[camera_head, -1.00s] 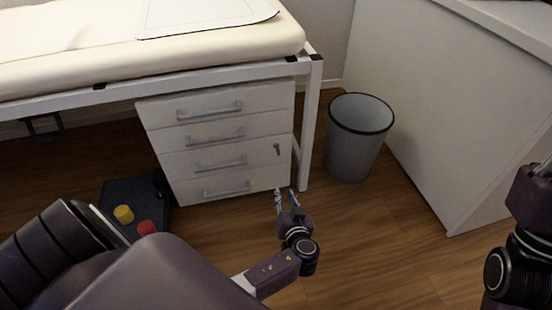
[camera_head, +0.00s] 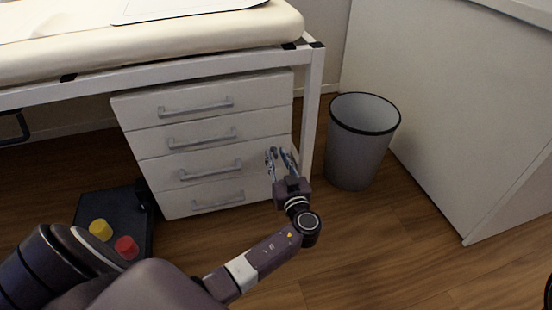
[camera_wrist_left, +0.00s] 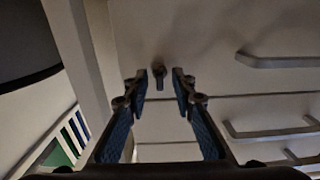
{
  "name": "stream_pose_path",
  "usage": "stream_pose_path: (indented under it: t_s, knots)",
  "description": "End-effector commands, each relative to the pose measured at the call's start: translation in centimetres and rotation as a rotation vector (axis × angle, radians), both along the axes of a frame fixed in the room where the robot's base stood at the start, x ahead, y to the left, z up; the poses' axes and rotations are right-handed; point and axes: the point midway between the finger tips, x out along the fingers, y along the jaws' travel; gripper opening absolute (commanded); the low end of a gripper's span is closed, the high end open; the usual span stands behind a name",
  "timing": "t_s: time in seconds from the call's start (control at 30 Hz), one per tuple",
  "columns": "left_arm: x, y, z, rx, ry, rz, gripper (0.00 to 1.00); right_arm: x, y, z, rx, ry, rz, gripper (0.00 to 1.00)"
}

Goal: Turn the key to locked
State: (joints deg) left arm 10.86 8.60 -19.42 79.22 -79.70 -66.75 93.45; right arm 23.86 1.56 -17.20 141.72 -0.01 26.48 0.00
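A small dark key (camera_wrist_left: 158,77) sits in the lock on the front of the white drawer cabinet (camera_head: 150,130), near its right edge. In the left wrist view the key's grip hangs straight down, seen between the two fingertips. My left gripper (camera_head: 279,152) is open in front of the cabinet's upper right part and hides the key in the head view. In the left wrist view my left gripper (camera_wrist_left: 159,76) has a finger on each side of the key, with gaps to both. Whether the fingertips reach the key's depth, I cannot tell. My right gripper is out of view.
A padded white couch (camera_head: 200,40) stands over the cabinet, its white leg (camera_head: 311,110) close right of my gripper. A grey bin (camera_head: 362,145) stands further right. A black box with yellow and red buttons (camera_head: 132,212) lies on the floor at left.

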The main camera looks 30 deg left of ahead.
Motion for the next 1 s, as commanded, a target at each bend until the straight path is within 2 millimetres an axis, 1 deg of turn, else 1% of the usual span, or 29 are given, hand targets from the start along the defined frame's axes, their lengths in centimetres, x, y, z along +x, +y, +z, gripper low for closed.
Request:
stream_pose_path:
  t_s: [0.1,0.37,0.6,1.0]
  knots:
    - [0.51,0.58,0.03,0.002,-0.001,-0.001,0.24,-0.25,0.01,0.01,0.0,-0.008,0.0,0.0]
    - [0.58,0.68,0.05,0.001,0.001,-0.001,0.24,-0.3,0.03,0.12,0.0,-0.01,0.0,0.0]
    - [0.56,0.66,0.03,0.0,0.0,-0.001,0.0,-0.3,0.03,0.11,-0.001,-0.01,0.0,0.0]
    - [0.55,0.65,0.0,0.013,0.017,0.0,0.0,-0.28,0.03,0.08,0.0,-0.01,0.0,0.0]
